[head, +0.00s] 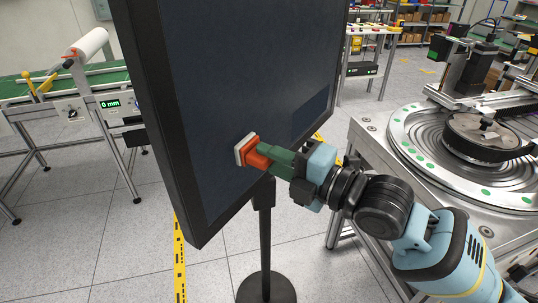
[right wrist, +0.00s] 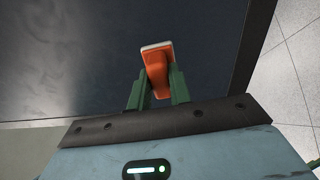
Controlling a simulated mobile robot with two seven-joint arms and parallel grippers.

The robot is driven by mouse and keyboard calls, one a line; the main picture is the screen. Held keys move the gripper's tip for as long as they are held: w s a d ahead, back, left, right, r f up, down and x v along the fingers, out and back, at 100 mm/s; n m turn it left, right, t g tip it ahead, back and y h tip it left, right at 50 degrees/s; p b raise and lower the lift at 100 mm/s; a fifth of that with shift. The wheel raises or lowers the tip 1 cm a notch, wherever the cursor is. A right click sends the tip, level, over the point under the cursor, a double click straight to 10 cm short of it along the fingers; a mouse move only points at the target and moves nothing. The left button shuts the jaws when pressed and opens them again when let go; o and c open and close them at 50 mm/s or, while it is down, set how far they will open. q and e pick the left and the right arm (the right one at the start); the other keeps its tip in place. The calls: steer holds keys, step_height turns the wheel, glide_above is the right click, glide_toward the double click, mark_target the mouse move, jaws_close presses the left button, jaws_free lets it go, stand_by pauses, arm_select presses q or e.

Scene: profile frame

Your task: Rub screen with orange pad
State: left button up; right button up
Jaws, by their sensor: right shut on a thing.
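The screen (head: 240,80) is a large dark panel in a black frame on a black stand, tilted in the head view. It also fills much of the right wrist view (right wrist: 70,60). My right gripper (head: 272,162) has green fingers and is shut on the orange pad (head: 257,156), which has a white face turned toward the screen. The pad is at the lower middle of the screen, touching it or very close; I cannot tell which. In the right wrist view the orange pad (right wrist: 157,68) sits between the two green fingers. My left gripper is not in view.
A round metal turntable machine (head: 470,140) stands close on the right. A green conveyor table with a white roll (head: 88,45) is at the left. The stand's round base (head: 265,288) is on the tiled floor. Yellow-black tape (head: 180,265) runs along the floor.

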steer(key=v, duration=0.5)
steer(key=shift+d, duration=0.15)
stand_by(0.3)
steer(key=v, duration=0.3)
stand_by(0.6)
